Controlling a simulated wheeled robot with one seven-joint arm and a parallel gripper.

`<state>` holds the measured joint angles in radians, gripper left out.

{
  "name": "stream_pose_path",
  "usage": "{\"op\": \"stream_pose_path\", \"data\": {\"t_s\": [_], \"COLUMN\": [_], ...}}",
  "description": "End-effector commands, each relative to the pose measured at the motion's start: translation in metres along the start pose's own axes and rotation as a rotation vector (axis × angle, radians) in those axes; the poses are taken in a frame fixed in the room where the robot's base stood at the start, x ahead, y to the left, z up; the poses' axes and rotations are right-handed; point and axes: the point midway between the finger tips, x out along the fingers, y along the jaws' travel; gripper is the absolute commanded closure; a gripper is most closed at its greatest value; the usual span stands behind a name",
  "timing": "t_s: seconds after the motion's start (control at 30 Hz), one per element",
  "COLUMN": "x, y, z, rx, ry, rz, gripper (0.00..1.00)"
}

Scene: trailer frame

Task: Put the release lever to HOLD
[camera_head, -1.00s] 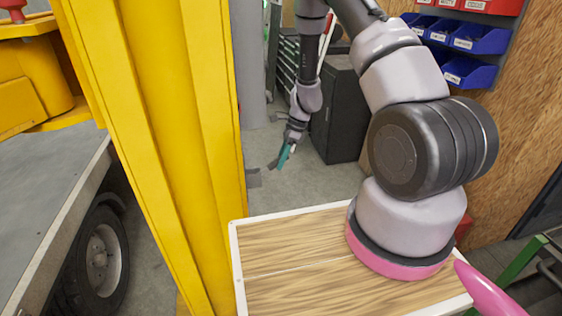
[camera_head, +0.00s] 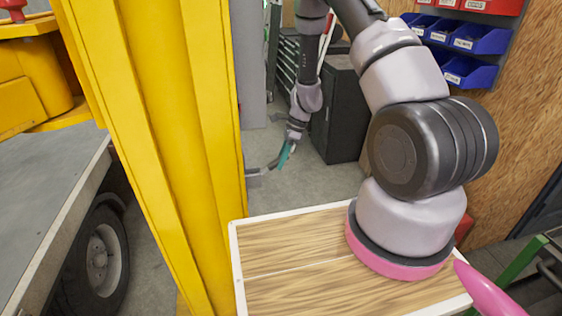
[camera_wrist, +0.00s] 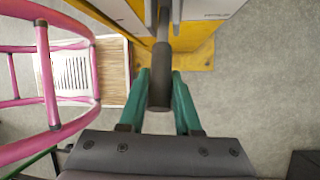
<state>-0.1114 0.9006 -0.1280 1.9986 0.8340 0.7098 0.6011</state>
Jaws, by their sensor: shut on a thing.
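The release lever shows in the wrist view as a dark cylindrical grip (camera_wrist: 160,88) on a thinner rod that runs up toward the yellow post. My gripper (camera_wrist: 161,76) has its green fingers on either side of this grip and is shut on it. In the head view my gripper (camera_head: 284,155) is small, beyond the wooden top and right of the yellow post (camera_head: 170,130). The lever (camera_head: 258,171) sticks out from behind the post's right edge toward my fingers. Its mount is hidden behind the post. No HOLD marking is readable.
A trailer bed with a wheel (camera_head: 98,250) stands at the left. A dark cabinet (camera_head: 340,115) stands behind my arm, and blue bins (camera_head: 470,40) hang on the right wall. Grey floor around the gripper is clear.

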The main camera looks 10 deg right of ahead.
Motion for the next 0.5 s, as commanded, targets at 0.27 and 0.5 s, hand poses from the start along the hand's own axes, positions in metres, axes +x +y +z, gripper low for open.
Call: {"op": "stream_pose_path", "data": {"t_s": [0.27, 0.5], "x": [0.005, 0.012], "y": [0.008, 0.006], "z": [-0.001, -0.01], "rx": [0.001, -0.004], "ry": [-0.016, -0.111], "rz": [0.021, 0.037], "gripper": [1.0, 1.0]}}
